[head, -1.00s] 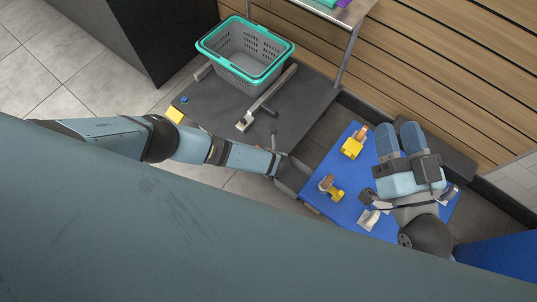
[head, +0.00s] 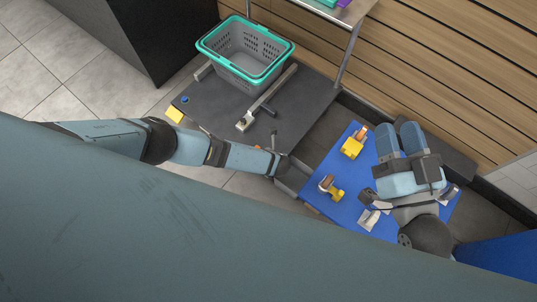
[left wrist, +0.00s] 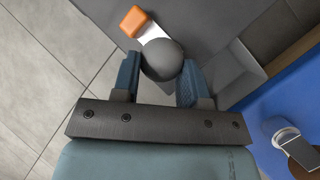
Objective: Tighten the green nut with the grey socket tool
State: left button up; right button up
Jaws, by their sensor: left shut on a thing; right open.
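In the left wrist view my left gripper (left wrist: 159,64) is shut on a dark grey, rounded piece (left wrist: 163,56). My right gripper (head: 399,130) is open and empty above the blue surface at the right. I cannot make out the green nut in either view.
A grey basket with a teal rim (head: 204,47) stands on the dark table (head: 208,108). A metal bar (head: 272,97) lies beside it. A yellow block (head: 174,115) is at the left edge. Yellow-and-brown items (head: 354,147) sit on the blue surface (head: 334,161).

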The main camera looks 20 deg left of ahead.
pick_arm(q)
jog(key=shift+r, duration=0.15)
jog(key=shift+r+p, duration=0.7)
jog(key=shift+p, duration=0.25)
jog(key=shift+r, duration=0.15)
jog(key=shift+r+p, duration=0.6)
jog(key=shift+p, duration=0.2)
notch_tip(320, 180, up, 5)
jog(key=p, duration=0.4)
jog(key=shift+f+p, duration=0.15)
jog(key=shift+p, duration=0.2)
jog(key=shift+f, duration=0.1)
